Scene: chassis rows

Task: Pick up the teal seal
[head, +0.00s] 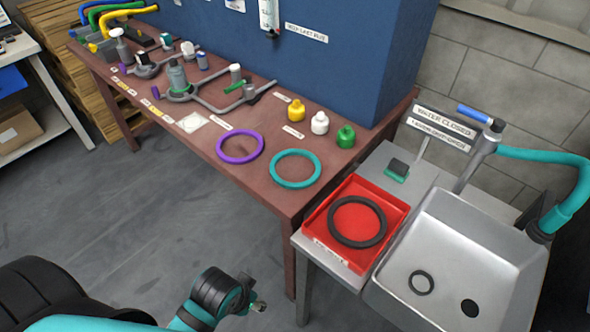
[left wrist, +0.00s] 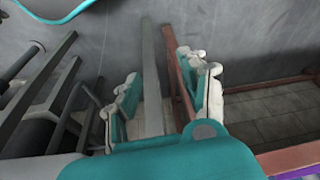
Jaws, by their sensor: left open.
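The teal seal (head: 296,185) is a ring lying flat on the brown bench, near its front edge, in the head view. A purple ring (head: 238,161) lies just left of it, with a small gap between them. My left gripper (head: 258,304) is low in the head view, in front of the bench and apart from the seal. In the left wrist view its two pale-padded fingers (left wrist: 165,100) are spread with nothing between them. The seal cannot be clearly made out in the left wrist view. My right gripper is not in view.
Yellow, white and green bottles (head: 319,123) stand behind the seal. Right of the bench are a red tray (head: 318,232) holding a black ring (head: 360,244) and a sink (head: 450,235). Pipe fittings (head: 178,78) occupy the bench's left part. A blue panel (head: 330,65) rises behind.

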